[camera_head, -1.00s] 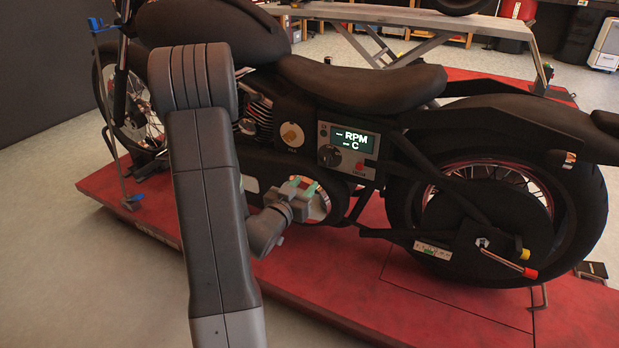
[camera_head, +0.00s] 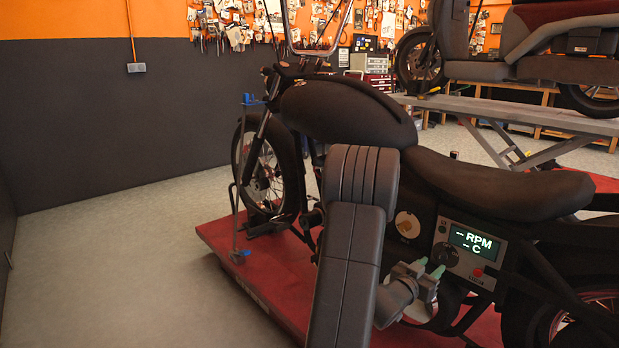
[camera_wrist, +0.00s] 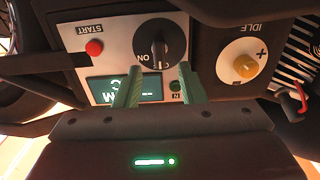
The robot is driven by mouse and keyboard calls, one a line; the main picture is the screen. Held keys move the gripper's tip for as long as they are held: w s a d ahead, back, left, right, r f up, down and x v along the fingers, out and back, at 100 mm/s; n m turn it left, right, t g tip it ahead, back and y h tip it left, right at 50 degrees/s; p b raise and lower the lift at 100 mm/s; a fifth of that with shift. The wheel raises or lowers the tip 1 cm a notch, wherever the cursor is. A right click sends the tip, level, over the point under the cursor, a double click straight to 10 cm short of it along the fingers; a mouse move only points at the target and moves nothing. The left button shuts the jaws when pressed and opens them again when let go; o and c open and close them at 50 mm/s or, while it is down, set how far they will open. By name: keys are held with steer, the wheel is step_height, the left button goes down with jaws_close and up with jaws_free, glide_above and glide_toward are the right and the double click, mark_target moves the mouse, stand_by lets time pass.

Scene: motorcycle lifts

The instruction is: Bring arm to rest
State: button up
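My gripper (camera_head: 430,268) has green fingertips and is in front of the motorcycle's side, just left of the control panel (camera_head: 455,262). In the wrist view my gripper (camera_wrist: 160,70) has its two fingers apart with nothing held between them. The panel's black ON knob (camera_wrist: 158,42) lies beyond the fingertips, pointing nearly straight up and down in that view. The panel also has a red START button (camera_wrist: 94,47), a small green lamp and a lit screen (camera_head: 474,243) showing dashes for RPM and C. My arm rises in front of the motorcycle and hides part of it.
The black motorcycle (camera_head: 345,108) stands on a red lift platform (camera_head: 262,292). A yellow idle knob (camera_wrist: 245,66) is beside the panel. A second lift (camera_head: 520,113) bears another motorcycle behind. Open floor (camera_head: 120,240) lies to the left, before a dark wall.

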mark_target(439, 259)
steer(key=x, duration=0.5)
steer(key=shift+b, duration=0.3)
